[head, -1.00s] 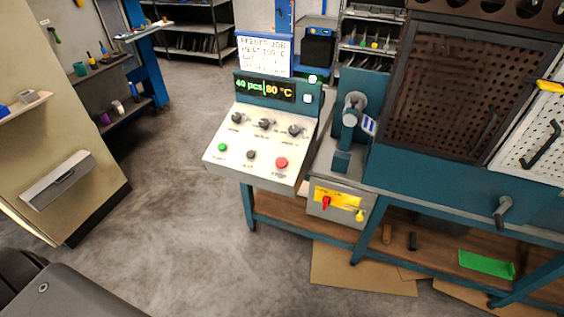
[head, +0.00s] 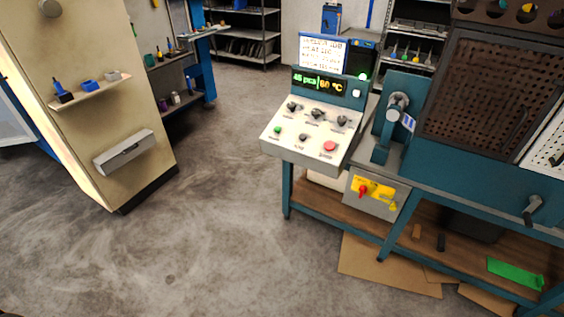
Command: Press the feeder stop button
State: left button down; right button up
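A sloped white control panel (head: 316,131) stands on a teal bench, right of centre in the head view. Its lower row holds a green button (head: 277,130), a black button (head: 303,138) and a larger red button (head: 330,146). Several black knobs sit in the row above, one of them the middle knob (head: 317,114). The small labels are too blurred to read, so I cannot tell by label which is the feeder stop button. A lit display (head: 319,83) above shows a piece count and a temperature. Neither of my grippers is in view.
A teal machine with a perforated dark door (head: 479,98) stands to the right. A grey box with a red switch (head: 363,190) hangs below the panel's right side. A beige cabinet (head: 85,130) stands at left. The concrete floor (head: 215,235) between is clear.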

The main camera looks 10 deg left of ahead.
aim_at(329, 146)
jog(key=u, duration=0.3)
jog(key=k, duration=0.7)
jog(key=z, duration=0.35)
jog(key=i, duration=0.6)
jog(key=z, duration=1.05)
jog(key=i, duration=1.55)
jog(key=u, duration=1.2)
jog(key=i, duration=0.55)
jog(key=u, duration=0.65)
